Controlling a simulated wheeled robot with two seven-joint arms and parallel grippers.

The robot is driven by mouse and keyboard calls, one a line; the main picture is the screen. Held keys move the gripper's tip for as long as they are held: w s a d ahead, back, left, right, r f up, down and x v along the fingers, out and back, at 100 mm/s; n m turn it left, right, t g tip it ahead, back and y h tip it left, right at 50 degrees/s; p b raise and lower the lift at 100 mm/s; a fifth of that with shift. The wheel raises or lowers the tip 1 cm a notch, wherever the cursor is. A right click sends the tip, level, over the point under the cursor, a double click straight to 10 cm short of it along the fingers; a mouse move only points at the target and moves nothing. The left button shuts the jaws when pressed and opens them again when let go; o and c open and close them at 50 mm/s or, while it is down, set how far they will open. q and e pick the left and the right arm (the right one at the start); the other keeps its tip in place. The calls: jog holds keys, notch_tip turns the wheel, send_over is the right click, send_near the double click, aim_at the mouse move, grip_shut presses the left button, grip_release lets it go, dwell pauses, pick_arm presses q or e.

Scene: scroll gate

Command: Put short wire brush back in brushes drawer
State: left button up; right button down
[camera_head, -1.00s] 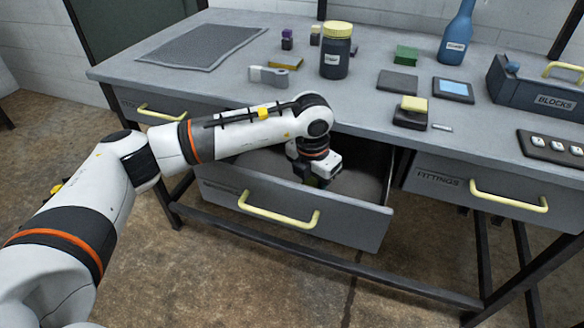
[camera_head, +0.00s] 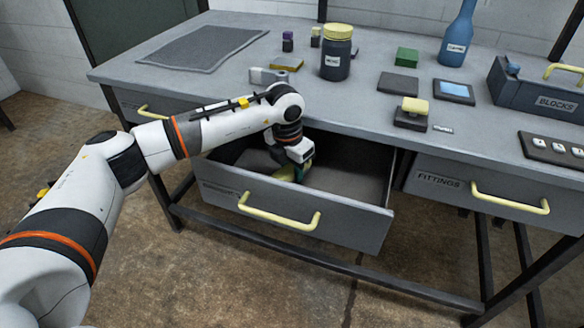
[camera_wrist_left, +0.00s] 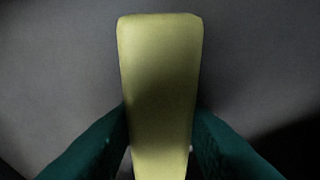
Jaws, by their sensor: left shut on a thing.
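The open middle drawer (camera_head: 345,222) hangs out from under the bench, its front label only partly readable. My left gripper (camera_head: 299,173) reaches down into it, left of its middle. In the left wrist view, its two dark teal fingers (camera_wrist_left: 160,125) are shut on a smooth yellow handle-like piece (camera_wrist_left: 160,60), which I take to be the short wire brush. A little yellow (camera_head: 308,167) also shows at the fingers in the head view. No bristles show; the lower end is out of frame. I cannot tell whether it touches the drawer floor. My right gripper is not in view.
The closed FITTINGS drawer (camera_head: 437,180) is to the right and another closed drawer (camera_head: 128,102) to the left. The bench top (camera_head: 225,85) holds a yellow-lidded jar (camera_head: 336,62), a blue bottle (camera_head: 457,38) and a BLOCKS bin (camera_head: 535,92). The drawer's right part looks clear.

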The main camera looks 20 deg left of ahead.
aim_at(288, 170)
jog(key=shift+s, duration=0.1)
pick_arm(q)
jog(key=o, duration=0.5)
jog(key=shift+f, duration=0.15)
jog(key=o, duration=0.4)
jog(key=shift+o, duration=0.2)
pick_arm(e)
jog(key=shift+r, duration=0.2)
pick_arm(q)
jog(key=shift+r, duration=0.2)
notch_tip(288, 170, up, 12)
jog(key=s+p, duration=0.1)
jog(key=shift+s+a, duration=0.2)
jog(key=shift+a, duration=0.1)
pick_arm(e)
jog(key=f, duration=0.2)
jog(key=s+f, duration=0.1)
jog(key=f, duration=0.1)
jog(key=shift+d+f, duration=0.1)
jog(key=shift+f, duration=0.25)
